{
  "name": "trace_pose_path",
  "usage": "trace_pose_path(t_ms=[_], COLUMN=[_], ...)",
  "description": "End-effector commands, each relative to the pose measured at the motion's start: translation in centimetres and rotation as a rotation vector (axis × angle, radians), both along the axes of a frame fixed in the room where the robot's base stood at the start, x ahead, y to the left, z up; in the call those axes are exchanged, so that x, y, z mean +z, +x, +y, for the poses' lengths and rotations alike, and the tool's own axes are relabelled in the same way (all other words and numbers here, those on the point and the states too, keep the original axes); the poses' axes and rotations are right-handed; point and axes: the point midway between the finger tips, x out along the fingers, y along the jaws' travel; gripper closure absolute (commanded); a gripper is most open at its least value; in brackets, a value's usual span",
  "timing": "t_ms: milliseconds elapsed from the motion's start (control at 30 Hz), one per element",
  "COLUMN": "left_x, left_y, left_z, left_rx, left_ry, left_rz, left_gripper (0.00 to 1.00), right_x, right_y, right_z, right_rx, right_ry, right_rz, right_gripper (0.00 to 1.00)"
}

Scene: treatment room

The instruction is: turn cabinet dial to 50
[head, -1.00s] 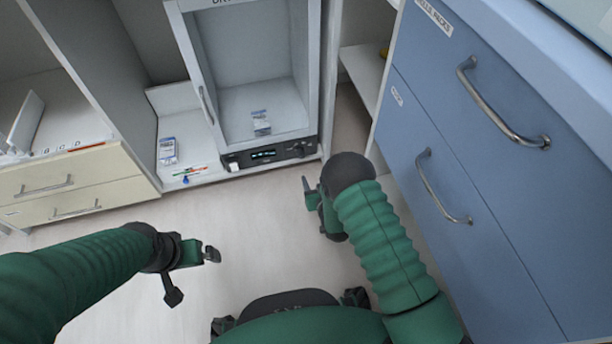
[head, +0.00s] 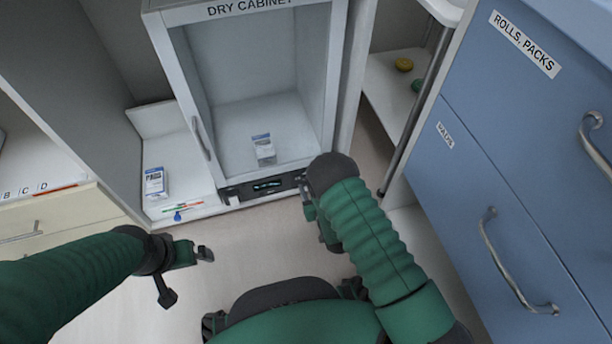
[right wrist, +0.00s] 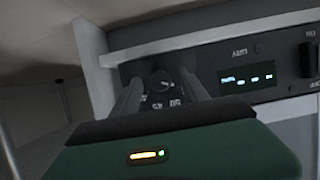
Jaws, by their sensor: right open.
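The dry cabinet (head: 268,14) stands ahead with a dark control panel (head: 262,188) along its bottom edge. In the right wrist view a round black dial (right wrist: 161,80) with printed marks shows on the panel, left of a lit display (right wrist: 248,80). My right gripper (right wrist: 158,77) is open, its two fingers on either side of the dial in that view. I cannot tell whether they touch it. In the head view my right gripper (head: 306,198) is at the panel's right end and the arm hides the dial. My left gripper (head: 186,275) is open and empty above the floor.
A blue drawer unit (head: 470,170) with metal handles stands close on the right. A small box (head: 263,149) is inside the cabinet. Another box (head: 155,183) and pens (head: 182,209) lie left of it. Open shelves (head: 395,85) are to the right of the cabinet.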

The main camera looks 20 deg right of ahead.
Motion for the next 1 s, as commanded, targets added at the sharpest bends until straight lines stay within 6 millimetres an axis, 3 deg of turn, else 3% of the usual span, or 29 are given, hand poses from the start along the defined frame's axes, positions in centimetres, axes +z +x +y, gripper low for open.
trace_pose_path(t_ms=[333,733,1000], left_x=[-0.2,-0.2,-0.01], left_y=[-0.03,-0.02,-0.02], left_z=[-0.01,-0.01,-0.01], left_rx=[0.0,0.0,0.0], left_ry=[0.0,0.0,0.0], left_rz=[0.0,0.0,0.0], left_gripper=[0.0,0.0,0.0], right_x=[-0.24,-0.25,-0.2], right_y=[-0.23,-0.2,-0.22], right_z=[-0.05,-0.03,-0.05], right_rx=[0.0,0.0,0.0], right_ry=[0.0,0.001,0.013], right_rz=[0.0,0.0,0.001], right_gripper=[0.48,0.99,1.0])
